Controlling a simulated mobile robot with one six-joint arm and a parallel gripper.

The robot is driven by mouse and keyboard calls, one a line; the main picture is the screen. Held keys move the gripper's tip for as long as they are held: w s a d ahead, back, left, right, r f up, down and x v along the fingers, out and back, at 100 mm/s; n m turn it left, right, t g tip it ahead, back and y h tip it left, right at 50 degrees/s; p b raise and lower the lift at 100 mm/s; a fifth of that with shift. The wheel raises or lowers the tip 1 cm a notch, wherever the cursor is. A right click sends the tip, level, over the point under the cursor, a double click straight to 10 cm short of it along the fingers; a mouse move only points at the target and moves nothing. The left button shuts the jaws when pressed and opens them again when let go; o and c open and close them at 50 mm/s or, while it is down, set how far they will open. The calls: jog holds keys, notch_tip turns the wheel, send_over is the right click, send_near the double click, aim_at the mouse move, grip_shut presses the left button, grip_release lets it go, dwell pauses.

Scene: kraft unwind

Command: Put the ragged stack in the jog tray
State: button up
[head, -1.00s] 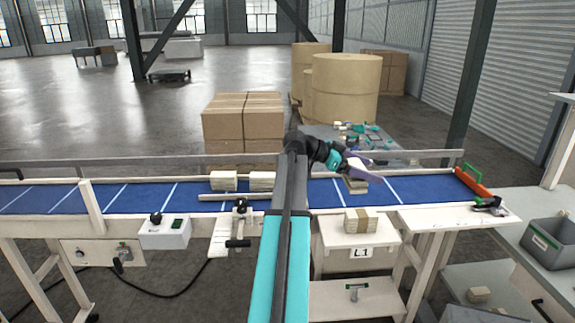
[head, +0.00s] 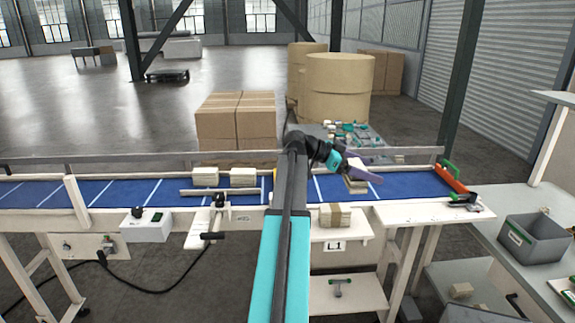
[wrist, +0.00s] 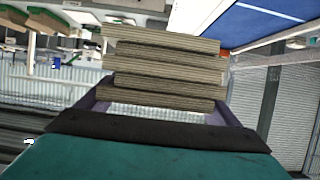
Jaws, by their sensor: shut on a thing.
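The ragged stack (wrist: 165,72) fills the middle of the wrist view, its tan layers offset from one another at the edges. My gripper (head: 362,177) is shut on this stack, with a purple finger on each side of it. In the head view the stack (head: 356,187) shows just below the fingers, over the blue belt; I cannot tell whether it touches the belt. A grey open-topped tray (head: 518,249) with a green-edged label stands on the bench at right; I cannot tell whether it is the jog tray.
Two pale stacks (head: 243,177) lie on the belt (head: 130,192) left of my arm. Another stack (head: 335,214) sits on the shelf marked L1. An orange bar with a green handle (head: 450,178) closes the belt's right end. Large cartons and rolls stand behind.

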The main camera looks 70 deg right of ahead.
jog(key=w+a+f+n+t+h+b, duration=0.2)
jog(key=w+a, duration=0.1)
jog(key=w, duration=1)
jog(key=w+a+f+n+t+h+b, duration=0.1)
jog(key=w+a+f+n+h, duration=0.15)
jog(key=w, duration=1.15)
jog(key=w+a+f+n+t+h+b, duration=0.2)
jog(key=w+a+f+n+t, duration=0.15)
jog(key=w+a, duration=0.75)
jog(key=w+a+f+n+t+h+b, duration=0.1)
jog(key=w+a+f+n+t, duration=0.45)
jog(key=w, duration=0.95)
jog(key=w+a+f+n+t+y+b, duration=0.1)
jog(key=w+a+f+n+t, duration=0.15)
jog(key=w+a, duration=0.55)
jog(key=w+a+f+n+t+y+b, duration=0.15)
jog(key=w+a+t, duration=0.25)
jog(key=a, duration=0.8)
jog(key=w+a+f+n+t+b, duration=0.1)
jog(key=w+a+f+n+t, duration=0.15)
jog(key=w+a, duration=0.55)
jog(key=w+a+r+n+t+y, duration=0.1)
jog(key=a+n+y, duration=0.4)
jog(key=a, duration=0.6)
jog(key=w+a+r+n+t+y, duration=0.2)
jog(key=a+r+n+t+y, duration=0.2)
jog(key=a, duration=0.8)
jog(key=shift+w+a+r+n+y, duration=0.25)
jog(key=shift+w+r+n+y, duration=0.05)
jog(key=shift+n+y, duration=0.65)
